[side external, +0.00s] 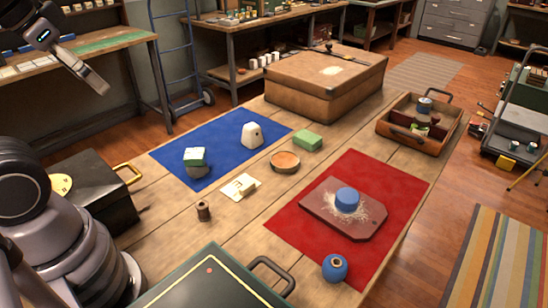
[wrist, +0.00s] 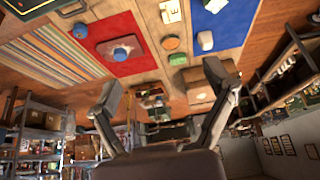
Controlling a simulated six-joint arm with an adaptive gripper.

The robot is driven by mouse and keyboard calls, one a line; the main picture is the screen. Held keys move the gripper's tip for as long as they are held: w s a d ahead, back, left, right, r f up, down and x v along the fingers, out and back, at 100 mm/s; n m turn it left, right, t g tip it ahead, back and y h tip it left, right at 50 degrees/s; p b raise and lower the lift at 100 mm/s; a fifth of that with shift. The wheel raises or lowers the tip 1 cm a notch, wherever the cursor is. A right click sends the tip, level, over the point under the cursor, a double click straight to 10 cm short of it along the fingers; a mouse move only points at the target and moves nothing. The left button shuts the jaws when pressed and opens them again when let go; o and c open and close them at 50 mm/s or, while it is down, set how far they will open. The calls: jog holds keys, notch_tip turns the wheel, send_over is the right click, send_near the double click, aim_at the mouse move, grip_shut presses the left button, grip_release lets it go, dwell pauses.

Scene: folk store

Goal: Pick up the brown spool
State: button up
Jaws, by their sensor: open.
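The brown spool (side external: 203,211) stands upright on the bare wooden table, left of the red mat and below the blue mat in the side external view. I cannot make it out in the wrist view. My gripper (side external: 90,75) is high at the upper left of the side external view, well away from the spool and only partly in frame. In the wrist view, my gripper (wrist: 164,86) has its two fingers spread wide with nothing between them.
A card with a small block (side external: 241,186) and a round tan dish (side external: 285,161) lie near the spool. A black box (side external: 95,190) and a dark green case (side external: 215,285) flank it. The red mat (side external: 400,185) holds a board with a blue item.

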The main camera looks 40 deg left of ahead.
jog(key=shift+c, duration=0.7)
jog(key=shift+w, duration=0.1)
